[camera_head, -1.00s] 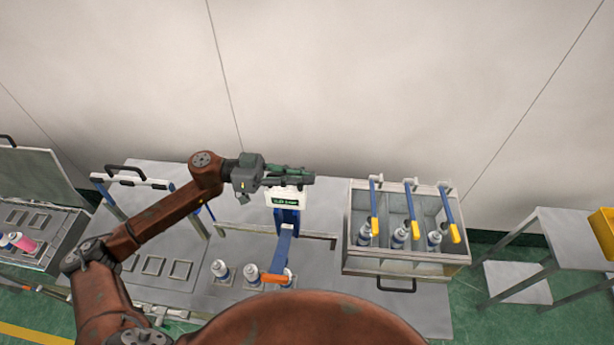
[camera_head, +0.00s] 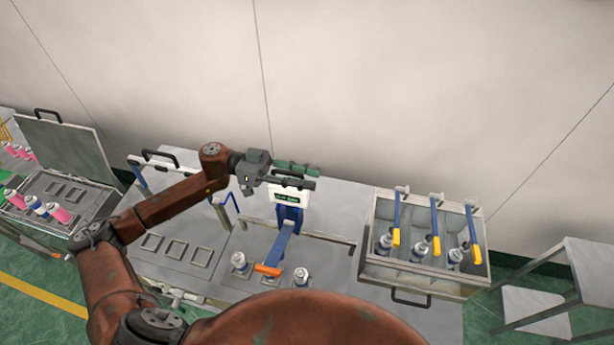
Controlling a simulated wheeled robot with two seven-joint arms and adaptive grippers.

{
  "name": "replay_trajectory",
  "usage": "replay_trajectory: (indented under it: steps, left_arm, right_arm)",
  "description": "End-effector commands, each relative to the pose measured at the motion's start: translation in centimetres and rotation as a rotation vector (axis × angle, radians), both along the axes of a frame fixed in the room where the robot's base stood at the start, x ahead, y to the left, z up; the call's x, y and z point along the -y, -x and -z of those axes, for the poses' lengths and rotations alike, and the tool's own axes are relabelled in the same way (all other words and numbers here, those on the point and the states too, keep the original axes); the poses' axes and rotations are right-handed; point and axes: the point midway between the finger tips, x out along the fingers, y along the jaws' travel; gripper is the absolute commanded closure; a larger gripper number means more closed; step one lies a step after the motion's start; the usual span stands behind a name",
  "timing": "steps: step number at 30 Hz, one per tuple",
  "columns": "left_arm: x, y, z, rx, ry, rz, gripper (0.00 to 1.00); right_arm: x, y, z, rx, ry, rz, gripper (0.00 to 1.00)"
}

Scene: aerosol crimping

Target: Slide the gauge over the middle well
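The gauge is a blue stand with a white head (camera_head: 290,198) bearing a dark green display. Its blue arm reaches toward me and ends in an orange piece (camera_head: 268,270). This orange piece lies over the middle of a row of three wells and mostly hides the can there. White cans stand in the left well (camera_head: 239,262) and the right well (camera_head: 300,277). My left gripper (camera_head: 305,176) is just above the white head, fingers pointing right. I cannot tell whether it touches the head or how far its fingers are apart. My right gripper is out of view.
A grey divided box (camera_head: 425,283) with cans and blue-yellow levers stands at the right. Empty square wells (camera_head: 175,250) are on the left of the table. An open case (camera_head: 65,160) with pink and white cans is at the far left. A grey side table (camera_head: 585,265) stands at the far right.

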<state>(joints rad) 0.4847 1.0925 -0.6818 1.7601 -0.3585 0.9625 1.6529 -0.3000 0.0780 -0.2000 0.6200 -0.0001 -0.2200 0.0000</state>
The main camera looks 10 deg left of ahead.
Motion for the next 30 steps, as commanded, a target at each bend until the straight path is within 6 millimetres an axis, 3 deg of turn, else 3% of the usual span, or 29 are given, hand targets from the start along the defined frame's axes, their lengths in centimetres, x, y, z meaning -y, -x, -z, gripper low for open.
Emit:
replay_trajectory:
  steps: [10,21,30]
  left_arm:
    - [-0.1,-0.1,-1.0,0.003,-0.001,-0.002,0.73]
    - [0.0,-0.1,-7.6,0.005,-0.001,-0.001,0.73]
    - [0.0,-0.1,-10.0,0.000,0.000,-0.001,0.73]
  right_arm:
    - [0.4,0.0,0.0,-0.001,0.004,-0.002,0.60]
    - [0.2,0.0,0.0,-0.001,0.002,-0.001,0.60]
    - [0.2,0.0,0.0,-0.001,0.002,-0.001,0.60]
